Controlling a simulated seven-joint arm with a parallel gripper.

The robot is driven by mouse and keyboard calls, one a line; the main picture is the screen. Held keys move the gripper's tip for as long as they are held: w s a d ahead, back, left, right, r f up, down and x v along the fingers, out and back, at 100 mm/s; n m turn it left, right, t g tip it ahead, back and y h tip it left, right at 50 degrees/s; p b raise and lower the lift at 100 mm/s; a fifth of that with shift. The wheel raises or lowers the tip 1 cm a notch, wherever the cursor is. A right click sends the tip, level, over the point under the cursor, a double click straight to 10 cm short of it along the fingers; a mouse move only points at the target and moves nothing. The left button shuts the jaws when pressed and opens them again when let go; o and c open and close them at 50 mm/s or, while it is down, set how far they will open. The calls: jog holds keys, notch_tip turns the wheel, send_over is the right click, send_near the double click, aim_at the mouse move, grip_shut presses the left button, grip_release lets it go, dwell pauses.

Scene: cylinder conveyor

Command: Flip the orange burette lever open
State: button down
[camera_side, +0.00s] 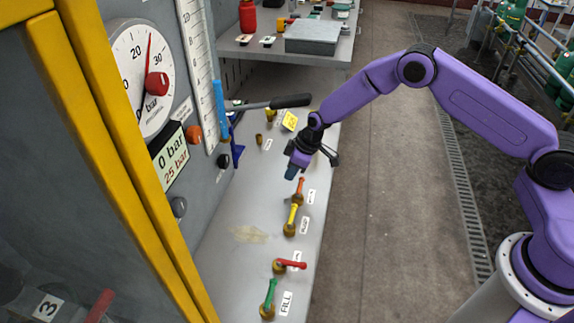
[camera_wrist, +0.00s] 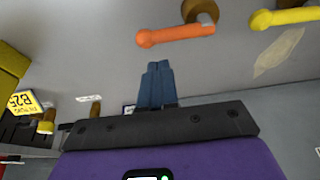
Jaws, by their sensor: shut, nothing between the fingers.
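The orange burette lever (camera_side: 300,186) stands on a brass valve on the grey panel, pointing up the picture in the side view, with its tip close to my fingertips. In the wrist view the orange lever (camera_wrist: 176,34) lies across the top, its rounded free end at left and its brass valve at right. My gripper (camera_side: 290,173) has its blue fingers together and empty, just above and left of the lever's free end in the side view. In the wrist view my gripper (camera_wrist: 157,66) shows below the lever, with a visible gap between them.
A yellow lever (camera_side: 293,214), a red lever (camera_side: 291,264) and a green lever (camera_side: 271,291) line the panel nearer the camera. A pressure gauge (camera_side: 132,65) stands at left.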

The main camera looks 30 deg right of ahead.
aim_at(302, 179)
jog(key=shift+s+d+f, duration=0.15)
jog(key=shift+s+d, duration=0.45)
jog(key=shift+s, duration=0.05)
